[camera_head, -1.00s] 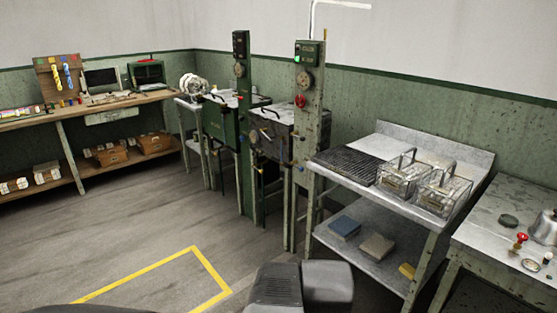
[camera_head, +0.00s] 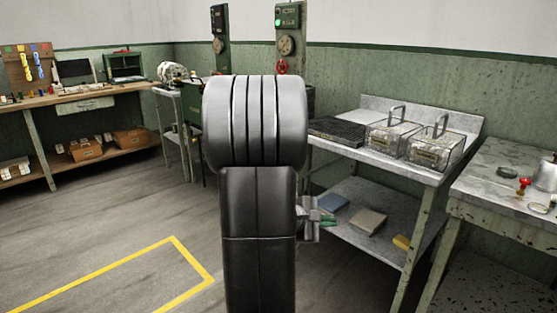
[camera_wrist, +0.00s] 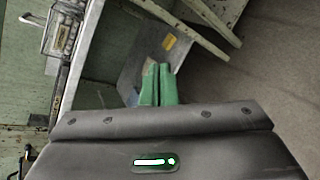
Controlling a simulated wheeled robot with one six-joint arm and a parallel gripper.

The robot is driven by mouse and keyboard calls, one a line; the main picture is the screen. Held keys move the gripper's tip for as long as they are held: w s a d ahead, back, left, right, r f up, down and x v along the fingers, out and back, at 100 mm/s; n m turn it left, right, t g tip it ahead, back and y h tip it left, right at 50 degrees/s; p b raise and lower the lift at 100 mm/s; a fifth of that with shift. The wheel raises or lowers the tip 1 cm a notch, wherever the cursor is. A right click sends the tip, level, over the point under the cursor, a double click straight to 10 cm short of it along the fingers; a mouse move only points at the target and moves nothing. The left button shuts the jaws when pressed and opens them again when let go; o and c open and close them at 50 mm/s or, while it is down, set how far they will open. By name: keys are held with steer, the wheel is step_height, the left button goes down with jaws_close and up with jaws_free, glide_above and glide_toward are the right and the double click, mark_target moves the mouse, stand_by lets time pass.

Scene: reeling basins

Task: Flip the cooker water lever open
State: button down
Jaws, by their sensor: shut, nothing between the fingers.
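The cooker water lever cannot be made out in the head view; my arm covers the lower part of the cookers. The near green cooker post (camera_head: 288,20), with a lit green box, a round gauge (camera_head: 286,46) and a red knob (camera_head: 281,67), shows above my arm. A second post (camera_head: 220,50) stands left of it. My gripper (camera_head: 328,219) shows just right of my arm, in front of the bench's lower shelf. In the wrist view its green fingers (camera_wrist: 158,70) are together and hold nothing. No lever can be made out there.
The metal bench (camera_head: 448,165) at right carries a dark grate (camera_head: 336,131) and wire-handled baskets (camera_head: 430,148). Blocks lie on its lower shelf (camera_head: 395,205). Another table (camera_head: 510,185) stands farther right. The floor at left, around the yellow line (camera_head: 110,271), is clear.

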steer(key=w+a+f+n+t+y+b, duration=0.1)
steer(key=w+a+f+n+t+b, duration=0.4)
steer(key=w+f, duration=0.4)
steer(key=w+a+n+t, duration=0.1)
steer(key=w+n, duration=0.1)
steer(key=shift+w+a+f+n, duration=0.25)
steer(key=shift+f+n, duration=0.05)
steer(key=shift+f, duration=0.1)
